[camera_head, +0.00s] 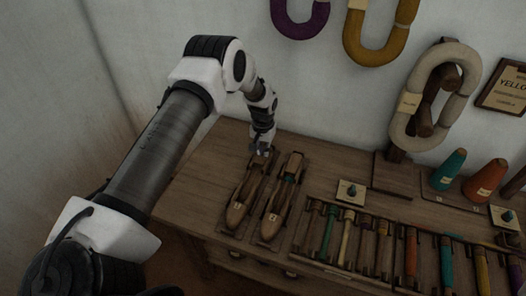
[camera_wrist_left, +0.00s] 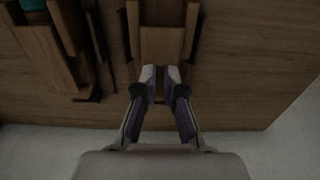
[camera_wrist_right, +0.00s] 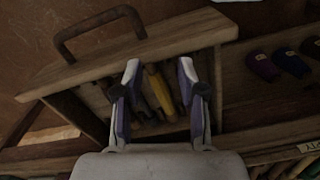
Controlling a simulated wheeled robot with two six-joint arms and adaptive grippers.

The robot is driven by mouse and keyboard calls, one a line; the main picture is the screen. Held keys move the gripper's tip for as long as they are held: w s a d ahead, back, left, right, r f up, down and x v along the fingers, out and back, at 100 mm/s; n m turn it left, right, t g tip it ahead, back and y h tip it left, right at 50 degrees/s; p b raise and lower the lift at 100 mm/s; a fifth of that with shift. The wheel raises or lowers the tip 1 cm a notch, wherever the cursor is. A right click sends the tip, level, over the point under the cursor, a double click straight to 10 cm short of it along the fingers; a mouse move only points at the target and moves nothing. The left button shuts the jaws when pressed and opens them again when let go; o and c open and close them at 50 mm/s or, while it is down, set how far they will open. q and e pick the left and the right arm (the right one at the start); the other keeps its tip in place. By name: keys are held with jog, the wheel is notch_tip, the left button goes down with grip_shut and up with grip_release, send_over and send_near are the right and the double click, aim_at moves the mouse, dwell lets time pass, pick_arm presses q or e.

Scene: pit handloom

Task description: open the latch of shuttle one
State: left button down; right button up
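Two wooden boat-shaped shuttles lie side by side on the bench: a left shuttle (camera_head: 240,201) and a right shuttle (camera_head: 277,208) with a bit of teal inside. My left gripper (camera_head: 262,150) is at the far end of the left shuttle. In the left wrist view its fingertips (camera_wrist_left: 160,74) are close together at the end of that shuttle (camera_wrist_left: 160,45), with only a narrow gap between them. I cannot tell whether they touch it or grip anything. The latch cannot be made out. My right gripper (camera_wrist_right: 160,72) is open, above a drawer, and outside the head view.
The right shuttle also shows in the left wrist view (camera_wrist_left: 45,48), beside my left gripper. A rack of coloured bobbins (camera_head: 365,245) fills the bench's right front. Teal (camera_head: 449,168) and orange (camera_head: 485,178) cones stand behind.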

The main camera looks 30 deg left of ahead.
pick_arm(q)
jog(key=shift+n, duration=0.4)
pick_arm(e)
jog(key=shift+r, duration=0.1)
pick_arm(q)
jog(key=n+p, duration=0.1)
jog(key=n, duration=0.2)
jog(key=shift+d, duration=0.1)
pick_arm(e)
jog(key=shift+r, duration=0.4)
pick_arm(q)
jog(key=n+p, duration=0.1)
jog(key=n, duration=0.3)
jog(key=shift+w+d+n, duration=0.1)
jog(key=shift+w+n, duration=0.05)
jog(key=shift+n, duration=0.25)
pick_arm(e)
jog(key=shift+r, duration=0.45)
pick_arm(q)
jog(key=n, duration=0.5)
jog(key=shift+w+p, duration=0.15)
jog(key=shift+p, duration=0.2)
pick_arm(e)
jog(key=shift+r, duration=0.35)
pick_arm(q)
jog(key=shift+w+n, duration=0.1)
jog(key=shift+n, duration=2.1)
pick_arm(e)
jog(key=shift+r, duration=0.2)
